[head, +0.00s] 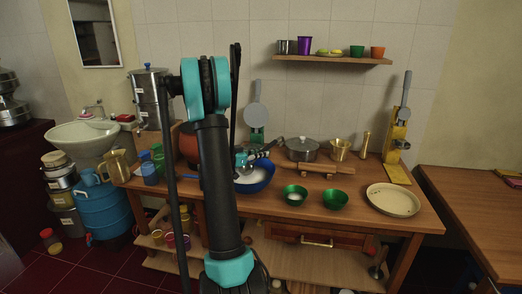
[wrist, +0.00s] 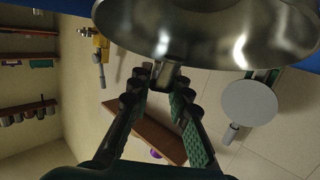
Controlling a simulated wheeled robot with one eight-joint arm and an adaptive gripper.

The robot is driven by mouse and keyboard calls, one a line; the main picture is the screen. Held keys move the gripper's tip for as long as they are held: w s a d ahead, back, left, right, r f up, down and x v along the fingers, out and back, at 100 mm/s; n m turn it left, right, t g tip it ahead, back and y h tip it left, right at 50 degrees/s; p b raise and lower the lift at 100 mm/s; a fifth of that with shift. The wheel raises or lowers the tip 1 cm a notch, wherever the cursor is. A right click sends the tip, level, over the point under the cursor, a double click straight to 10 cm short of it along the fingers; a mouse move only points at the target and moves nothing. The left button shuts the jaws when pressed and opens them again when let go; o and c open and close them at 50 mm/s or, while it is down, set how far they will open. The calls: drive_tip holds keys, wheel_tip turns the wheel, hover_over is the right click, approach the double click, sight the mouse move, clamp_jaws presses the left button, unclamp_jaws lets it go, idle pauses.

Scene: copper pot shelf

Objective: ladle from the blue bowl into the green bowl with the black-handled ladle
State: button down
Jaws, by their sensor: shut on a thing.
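The blue bowl (head: 268,181) stands on the wooden counter with white contents, partly hidden behind my arm. Two green bowls stand to its right: one (head: 289,202) shows something pale inside, the other (head: 335,206) is close beside it. My gripper (wrist: 163,85) is shut on the ladle (wrist: 215,25), whose shiny metal bowl fills the top of the wrist view. Blue shows at that view's upper edges, so the ladle is at or above the blue bowl; I cannot tell whether it touches the contents.
A lidded pot (head: 301,150) and a rolling pin (head: 320,168) lie behind the green bowls. A cream plate (head: 393,200) is at the counter's right end. Blue cups (head: 149,174) stand at its left. A wall shelf (head: 332,60) holds small vessels above.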

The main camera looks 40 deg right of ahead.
sight(268, 165)
drive_tip(key=shift+f, duration=2.35)
drive_tip(key=shift+s+d+f+y, duration=0.1)
drive_tip(key=shift+d+f+y, duration=0.2)
drive_tip(key=shift+y, duration=0.25)
drive_tip(key=shift+d+f+y, duration=0.2)
drive_tip(key=shift+f+y, duration=0.2)
drive_tip(key=shift+y, duration=0.15)
drive_tip(key=shift+f+y, duration=0.25)
drive_tip(key=shift+y, duration=0.05)
drive_tip(key=shift+r, duration=0.1)
drive_tip(key=shift+d+r, duration=0.15)
drive_tip(key=shift+r, duration=3.95)
